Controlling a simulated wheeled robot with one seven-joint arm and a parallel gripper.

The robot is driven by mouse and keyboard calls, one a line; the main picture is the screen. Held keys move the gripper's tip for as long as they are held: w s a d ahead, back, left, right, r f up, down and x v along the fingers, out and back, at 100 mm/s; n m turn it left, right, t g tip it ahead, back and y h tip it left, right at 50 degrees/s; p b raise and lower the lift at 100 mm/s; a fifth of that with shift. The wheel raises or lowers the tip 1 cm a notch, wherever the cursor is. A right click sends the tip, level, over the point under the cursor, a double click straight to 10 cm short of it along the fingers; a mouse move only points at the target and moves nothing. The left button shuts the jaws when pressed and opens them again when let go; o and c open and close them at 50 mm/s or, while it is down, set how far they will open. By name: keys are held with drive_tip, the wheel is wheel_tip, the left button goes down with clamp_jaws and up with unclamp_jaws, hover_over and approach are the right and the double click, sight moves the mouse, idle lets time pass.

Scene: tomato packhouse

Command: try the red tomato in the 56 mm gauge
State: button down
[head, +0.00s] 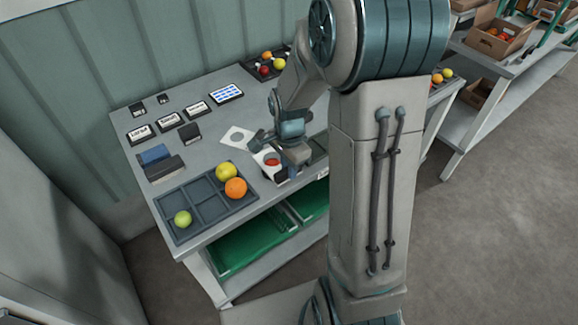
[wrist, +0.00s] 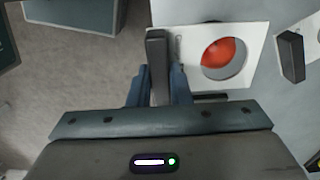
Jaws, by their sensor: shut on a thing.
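The red tomato (wrist: 218,52) shows in the round hole of a white gauge plate (wrist: 185,45). A crescent gap shows between fruit and rim at the lower right; I cannot tell how deep the tomato sits. In the head view the red tomato (head: 272,162) and the plate (head: 262,156) are near the table's front edge. My gripper (wrist: 159,85) is shut on the plate's dark handle (wrist: 157,50); it also shows in the head view (head: 289,171), partly hidden by my wrist. No size mark is readable on the plate.
A second holed white plate (head: 237,136) lies just behind; its dark handle (wrist: 292,65) shows at right in the wrist view. A grey divided tray (head: 205,207) holds green, yellow and orange tomatoes. Label cards (head: 170,121) and a dark tray of fruit (head: 262,60) stand farther back.

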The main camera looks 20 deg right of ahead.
drive_tip(key=shift+f+b, duration=1.7)
drive_tip(key=shift+f, duration=0.35)
idle(0.4)
drive_tip(key=shift+r, duration=0.2)
idle(1.0)
drive_tip(key=shift+r+p, duration=3.1)
drive_tip(key=shift+r, duration=1)
drive_tip(key=shift+f, duration=0.1)
